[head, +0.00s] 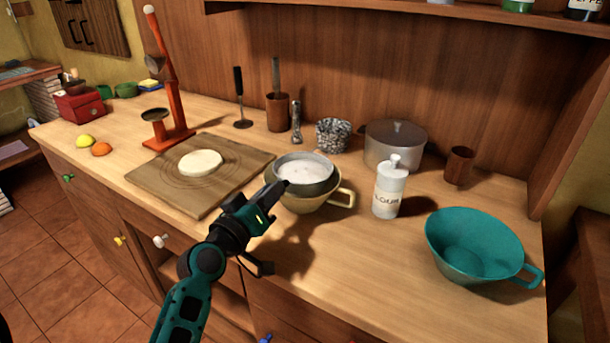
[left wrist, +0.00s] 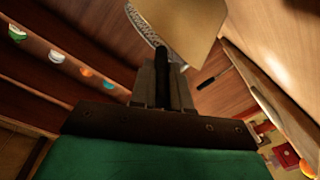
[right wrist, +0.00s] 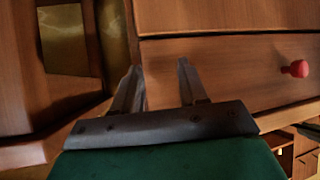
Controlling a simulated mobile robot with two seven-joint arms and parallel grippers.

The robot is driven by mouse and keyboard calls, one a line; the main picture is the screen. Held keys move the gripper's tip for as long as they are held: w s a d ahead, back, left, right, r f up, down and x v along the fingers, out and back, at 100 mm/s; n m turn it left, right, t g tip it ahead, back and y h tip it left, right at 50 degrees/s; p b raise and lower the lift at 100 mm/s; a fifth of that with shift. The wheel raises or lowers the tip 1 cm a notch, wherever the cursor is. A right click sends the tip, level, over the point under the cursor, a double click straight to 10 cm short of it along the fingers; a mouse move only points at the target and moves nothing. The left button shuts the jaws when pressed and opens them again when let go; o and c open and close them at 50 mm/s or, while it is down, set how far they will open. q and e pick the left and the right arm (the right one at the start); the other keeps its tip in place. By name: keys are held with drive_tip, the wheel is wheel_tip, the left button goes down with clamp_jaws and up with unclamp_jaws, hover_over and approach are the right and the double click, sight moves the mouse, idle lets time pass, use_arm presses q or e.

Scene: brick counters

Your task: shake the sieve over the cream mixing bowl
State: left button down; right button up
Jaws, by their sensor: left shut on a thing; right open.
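The sieve (head: 318,186) is a grey metal round pan with white powder in it. It sits over the mouth of the cream mixing bowl (head: 312,204); I cannot tell whether it touches the rim. My left gripper (head: 272,194) is at the near left of the bowl, shut on the sieve's dark handle, which also shows in the left wrist view (left wrist: 161,68). The bowl stands upright on the counter, its handle pointing right. My right gripper (right wrist: 157,78) is open and empty, in front of wooden drawers in the right wrist view, and out of the head view.
A wooden board (head: 151,178) with a flat dough disc (head: 201,163) lies left of the bowl. A white flour shaker (head: 388,194) stands to the right, a lidded pot (head: 393,150) behind, and a teal bowl (head: 458,262) at far right. The front counter between is clear.

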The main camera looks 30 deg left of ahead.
use_arm(q)
drive_tip(key=shift+r+p, duration=0.65)
drive_tip(key=shift+r, duration=0.4)
drive_tip(key=shift+s+r, duration=0.15)
drive_tip(key=shift+r, duration=1.4)
